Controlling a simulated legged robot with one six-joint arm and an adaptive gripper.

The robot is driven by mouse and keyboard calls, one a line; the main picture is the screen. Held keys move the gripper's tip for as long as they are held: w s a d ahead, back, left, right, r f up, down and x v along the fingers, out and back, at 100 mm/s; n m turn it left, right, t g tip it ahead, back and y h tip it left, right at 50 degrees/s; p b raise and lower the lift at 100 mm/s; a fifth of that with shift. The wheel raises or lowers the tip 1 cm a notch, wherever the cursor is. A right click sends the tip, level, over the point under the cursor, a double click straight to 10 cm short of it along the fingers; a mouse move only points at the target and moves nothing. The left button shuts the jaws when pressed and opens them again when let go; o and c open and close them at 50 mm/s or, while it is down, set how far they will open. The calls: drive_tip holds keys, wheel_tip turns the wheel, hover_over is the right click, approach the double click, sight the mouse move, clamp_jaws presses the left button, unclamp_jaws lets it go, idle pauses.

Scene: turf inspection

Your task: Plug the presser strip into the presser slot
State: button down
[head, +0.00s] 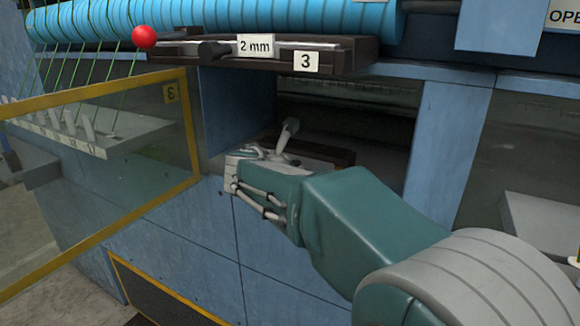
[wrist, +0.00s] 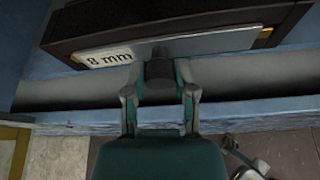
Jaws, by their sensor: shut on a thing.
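A dark strip (wrist: 190,40) labelled "8 mm" lies across the top of the wrist view. My gripper (wrist: 159,92) has its two fingers closed around the dark grey handle (wrist: 158,78) at the strip's near edge. In the head view my gripper (head: 262,168) is at the open recess (head: 350,112) in the blue machine. Part of a dark brown strip (head: 325,154) shows behind it, mostly hidden by the gripper. The strip's far edge and how it sits in the recess cannot be told.
Another dark bar (head: 345,53) marked "2 mm" and "3" juts out above the recess. A red ball (head: 144,36) is at its left. A yellow-framed clear door (head: 120,170) stands open at left. A blue post (head: 445,140) bounds the recess at right.

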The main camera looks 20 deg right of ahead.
drive_tip(key=shift+c, duration=1.7)
unclamp_jaws()
drive_tip(key=v, duration=1.2)
